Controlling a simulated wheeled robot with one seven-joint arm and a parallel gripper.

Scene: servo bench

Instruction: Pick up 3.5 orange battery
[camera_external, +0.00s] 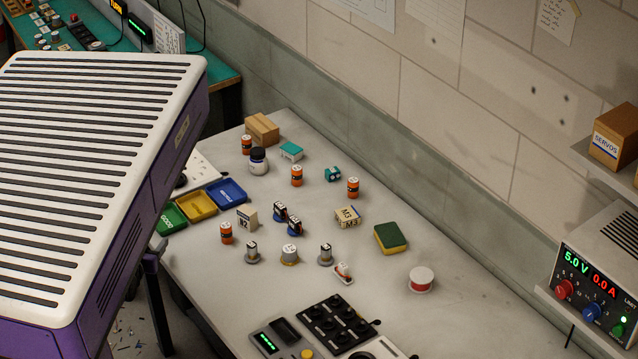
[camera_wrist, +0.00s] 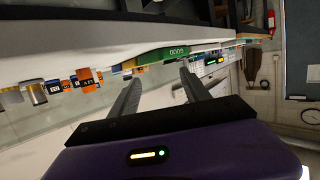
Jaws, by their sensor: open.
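Several orange batteries with dark bands stand on the grey bench in the external view: one at the back left (camera_external: 246,145), one mid-bench (camera_external: 297,175), one to the right (camera_external: 353,187) and one nearer the front left (camera_external: 226,233). Their labels are too small to read, so I cannot tell which is 3.5. Orange battery-like shapes (camera_wrist: 87,80) also show in the wrist view, left of my gripper (camera_wrist: 160,76). My gripper is open, with nothing between its fingers. It does not show in the external view.
Green, yellow and blue trays (camera_external: 196,206) sit at the bench's left edge. Dark-blue cylinders (camera_external: 294,227), a white jar (camera_external: 258,162), a sponge (camera_external: 391,238), a red-and-white spool (camera_external: 421,279) and a black panel (camera_external: 338,322) stand around. The bench right of the spool is clear.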

